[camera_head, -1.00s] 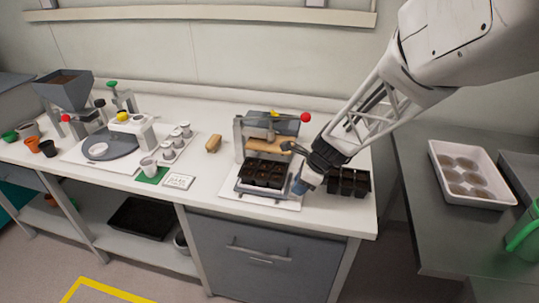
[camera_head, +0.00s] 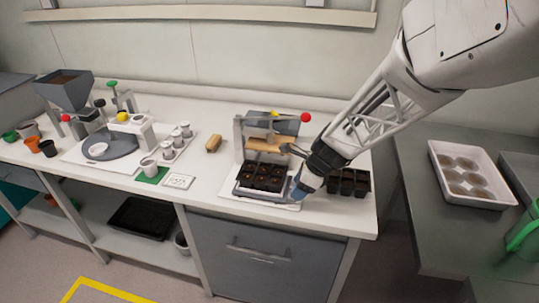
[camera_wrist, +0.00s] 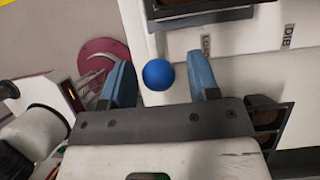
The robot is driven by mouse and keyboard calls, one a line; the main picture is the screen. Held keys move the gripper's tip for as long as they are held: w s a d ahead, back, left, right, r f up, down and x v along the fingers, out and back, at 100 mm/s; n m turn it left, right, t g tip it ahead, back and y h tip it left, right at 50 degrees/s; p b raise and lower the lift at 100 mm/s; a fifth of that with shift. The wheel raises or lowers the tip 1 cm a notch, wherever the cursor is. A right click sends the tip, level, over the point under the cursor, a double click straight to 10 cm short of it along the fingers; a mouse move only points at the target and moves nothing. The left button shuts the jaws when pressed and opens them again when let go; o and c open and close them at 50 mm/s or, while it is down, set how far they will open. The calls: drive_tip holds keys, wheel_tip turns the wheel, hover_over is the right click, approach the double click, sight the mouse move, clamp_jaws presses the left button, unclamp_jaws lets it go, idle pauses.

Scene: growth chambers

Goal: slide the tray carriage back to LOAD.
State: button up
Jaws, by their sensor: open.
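The tray carriage (camera_head: 246,194) is a grey frame bearing a black cell tray (camera_head: 262,178), on a white base in front of the dibbing press. Its dark edge (camera_wrist: 205,16) shows at the top of the wrist view. A blue ball knob (camera_wrist: 158,74) sits between my gripper's (camera_wrist: 160,66) two blue fingers, with gaps on both sides. My gripper is open, and in the head view it (camera_head: 299,190) is low at the carriage's right side. On the base are a DIB label (camera_wrist: 289,36) and another label (camera_wrist: 207,46), too small to read surely.
The press has a wooden plate (camera_head: 266,145) and a red ball knob (camera_head: 305,117). Another black cell tray (camera_head: 348,183) stands close to my gripper's right. The bench's front edge is near.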

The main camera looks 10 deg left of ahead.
drive_tip(key=shift+r, duration=3.9)
drive_tip(key=shift+s+d+r, duration=0.15)
drive_tip(key=shift+d, duration=0.05)
drive_tip(key=s+d+r+n+t+h, duration=0.1)
drive_tip(key=s+d+r+n, duration=0.2)
drive_tip(key=s+d+n, duration=0.3)
drive_tip(key=s+d+r+n+h, duration=0.2)
drive_tip(key=s+d+r+n, duration=0.2)
drive_tip(key=s+d, duration=0.6)
drive_tip(key=s+d+r+n+t+h, duration=0.1)
drive_tip(key=s+d+r+n+h, duration=0.1)
drive_tip(key=s+d+n, duration=0.5)
drive_tip(key=s+d+r, duration=0.1)
drive_tip(key=s, duration=0.2)
drive_tip(key=shift+s+d+r+n+t, duration=0.2)
drive_tip(key=shift+d+r+n+t, duration=0.1)
drive_tip(key=shift+r+n, duration=0.1)
